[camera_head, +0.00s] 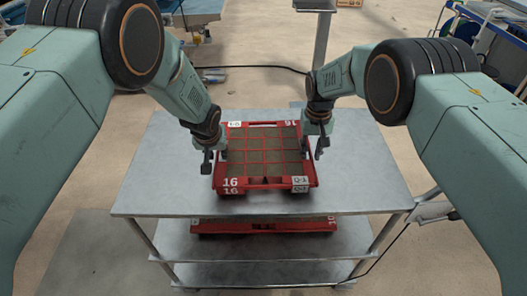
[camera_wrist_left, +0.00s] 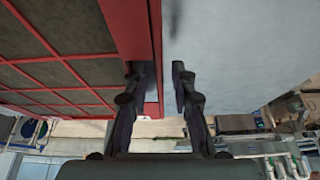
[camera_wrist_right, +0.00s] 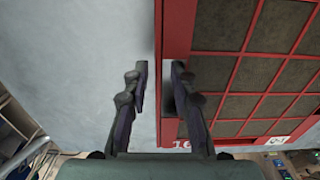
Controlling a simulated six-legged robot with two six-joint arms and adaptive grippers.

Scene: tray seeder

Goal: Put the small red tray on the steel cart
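The red tray (camera_head: 264,184), marked 16 and divided into brown cells, lies flat on the top of the steel cart (camera_head: 357,190). My left gripper (camera_head: 213,160) is at the tray's left side, fingers pointing down. In the left wrist view its open fingers (camera_wrist_left: 157,85) stand on either side of the tray's red rim (camera_wrist_left: 137,40), with a gap on the outer side. My right gripper (camera_head: 317,150) is at the right side. In the right wrist view its open fingers (camera_wrist_right: 159,88) straddle the other rim (camera_wrist_right: 178,40). The lower fingertips are partly hidden.
Another red tray (camera_head: 262,226) lies on the shelf below the cart top. A grey post (camera_head: 321,45) stands behind the cart. A blue-topped table (camera_head: 195,10) is at the back left, and a blue rack (camera_head: 480,25) at the back right. The cart top around the tray is clear.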

